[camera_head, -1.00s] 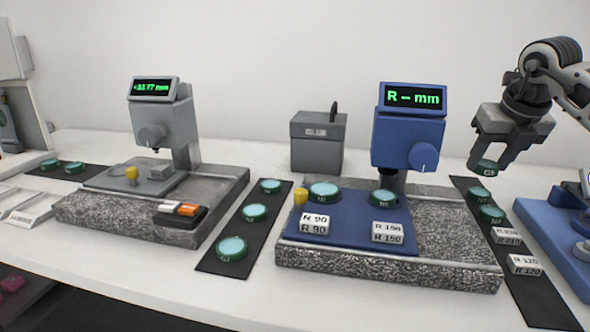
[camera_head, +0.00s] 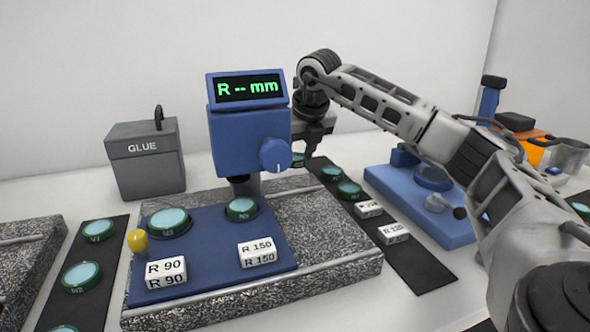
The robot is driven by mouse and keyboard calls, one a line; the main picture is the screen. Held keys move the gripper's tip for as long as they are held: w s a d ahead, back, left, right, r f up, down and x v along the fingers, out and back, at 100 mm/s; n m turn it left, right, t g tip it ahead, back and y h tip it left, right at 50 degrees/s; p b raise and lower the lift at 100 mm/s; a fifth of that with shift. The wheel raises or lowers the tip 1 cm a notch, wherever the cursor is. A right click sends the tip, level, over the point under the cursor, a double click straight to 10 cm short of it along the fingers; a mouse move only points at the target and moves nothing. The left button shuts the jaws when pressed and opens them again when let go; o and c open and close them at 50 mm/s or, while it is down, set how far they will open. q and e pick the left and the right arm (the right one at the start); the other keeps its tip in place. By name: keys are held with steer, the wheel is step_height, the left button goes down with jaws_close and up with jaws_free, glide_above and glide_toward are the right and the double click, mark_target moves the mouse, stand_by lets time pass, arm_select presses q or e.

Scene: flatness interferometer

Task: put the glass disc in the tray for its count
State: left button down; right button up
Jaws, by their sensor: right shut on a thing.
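My right gripper (camera_head: 306,150) is shut on a green-rimmed glass disc (camera_head: 298,160) behind the right side of the blue gauge head. The gauge head partly hides the jaws and disc; the disc's marking is not readable now. Two similar discs stand on the blue plate (camera_head: 215,275): a larger one (camera_head: 169,222) at left and one (camera_head: 242,209) under the gauge head (camera_head: 246,140), whose display reads "R -- mm". Two more discs (camera_head: 349,190) lie on the right dark strip (camera_head: 425,270). My left gripper is out of view. I cannot make out a tray for counts.
White blocks marked R 90 (camera_head: 166,273) and R 150 (camera_head: 258,252) stand on the blue plate beside a yellow knob (camera_head: 138,241). A grey GLUE box (camera_head: 145,160) is behind. A blue-based device (camera_head: 425,205) stands right. Several discs lie on the left strip.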

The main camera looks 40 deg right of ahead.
mark_target(300, 160)
steer(key=shift+f, duration=1.75)
steer(key=shift+f+b, duration=0.1)
steer(key=shift+b, duration=0.2)
steer(key=o, duration=1)
